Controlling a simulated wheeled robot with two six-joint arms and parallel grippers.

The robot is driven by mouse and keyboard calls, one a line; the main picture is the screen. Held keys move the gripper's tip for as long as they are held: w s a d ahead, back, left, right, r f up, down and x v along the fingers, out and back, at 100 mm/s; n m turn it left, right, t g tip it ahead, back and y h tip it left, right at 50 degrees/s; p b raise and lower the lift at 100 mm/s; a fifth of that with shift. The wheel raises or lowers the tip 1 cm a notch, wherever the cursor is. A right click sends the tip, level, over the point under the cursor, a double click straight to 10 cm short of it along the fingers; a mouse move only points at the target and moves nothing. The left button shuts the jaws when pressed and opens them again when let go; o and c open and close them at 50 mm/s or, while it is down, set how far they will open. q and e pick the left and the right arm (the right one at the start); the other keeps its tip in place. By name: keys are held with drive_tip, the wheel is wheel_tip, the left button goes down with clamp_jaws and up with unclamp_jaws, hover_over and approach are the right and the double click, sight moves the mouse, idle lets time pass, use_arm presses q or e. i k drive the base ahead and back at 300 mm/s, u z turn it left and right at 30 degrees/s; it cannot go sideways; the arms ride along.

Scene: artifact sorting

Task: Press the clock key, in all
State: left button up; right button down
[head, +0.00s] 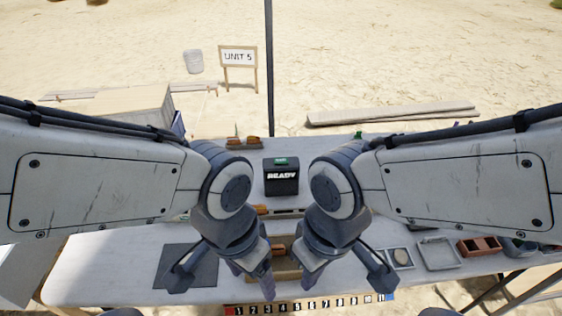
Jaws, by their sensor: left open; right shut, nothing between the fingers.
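A dark box with the word READY on its front (281,184) stands upright on the table between my two arms. A green key (280,161) is on its top; I cannot read any marking on it. My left gripper (254,277) points down at the front middle of the table, nearer than the box and apart from it. It is open. My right gripper (296,277) is beside it on the right, also pointing down and apart from the box. It is shut and empty. Both hands partly hide a wooden tray (288,265) below them.
A dark mat (187,266) lies on the left of the table (110,262). A numbered strip (310,306) runs along the front edge. On the right are a grey tray (440,254) and a reddish compartment box (480,246). Orange-brown pieces (243,142) lie at the back.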

sight(280, 160)
drive_tip(key=k, duration=0.65)
drive_tip(key=u, duration=0.4)
drive_tip(key=i, duration=0.55)
drive_tip(key=u, duration=0.6)
drive_tip(key=i, duration=0.45)
drive_tip(key=u, duration=0.1)
